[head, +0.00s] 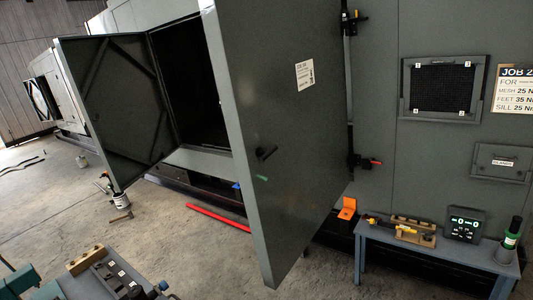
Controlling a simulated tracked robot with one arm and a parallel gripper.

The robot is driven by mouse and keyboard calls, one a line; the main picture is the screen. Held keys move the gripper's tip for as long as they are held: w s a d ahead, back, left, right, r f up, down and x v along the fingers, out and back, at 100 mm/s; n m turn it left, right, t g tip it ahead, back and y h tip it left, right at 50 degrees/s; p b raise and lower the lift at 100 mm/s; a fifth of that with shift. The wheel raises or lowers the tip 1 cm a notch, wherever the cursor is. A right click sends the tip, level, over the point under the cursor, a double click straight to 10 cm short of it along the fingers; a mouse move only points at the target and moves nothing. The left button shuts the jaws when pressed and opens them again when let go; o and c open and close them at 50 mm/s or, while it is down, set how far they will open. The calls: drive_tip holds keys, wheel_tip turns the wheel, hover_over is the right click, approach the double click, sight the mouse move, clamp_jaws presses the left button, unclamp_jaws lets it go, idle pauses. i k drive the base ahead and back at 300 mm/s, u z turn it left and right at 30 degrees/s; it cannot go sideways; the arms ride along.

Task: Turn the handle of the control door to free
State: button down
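A large grey door (290,120) stands open in the middle of the head view, swung out toward me. A short black handle (266,153) sits on its face near the left edge, lying slightly tilted. A small green mark (261,178) is on the door just below the handle. A white label (304,73) is higher up, its text too small to read, so I cannot confirm that this is the control door. My gripper is not in view, and nothing is seen touching the handle.
Another open door (115,110) stands at left beside a dark opening. A red bar (218,219) lies on the floor. A bench (420,250) with tools stands right; a tool-laden surface (110,275) is at lower left. Concrete floor (190,260) lies clear between.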

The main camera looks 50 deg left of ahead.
sight(265, 154)
drive_tip(key=z, duration=0.1)
drive_tip(key=i, duration=0.6)
drive_tip(key=u, duration=1.5)
drive_tip(key=i, duration=0.5)
drive_tip(key=z, duration=0.15)
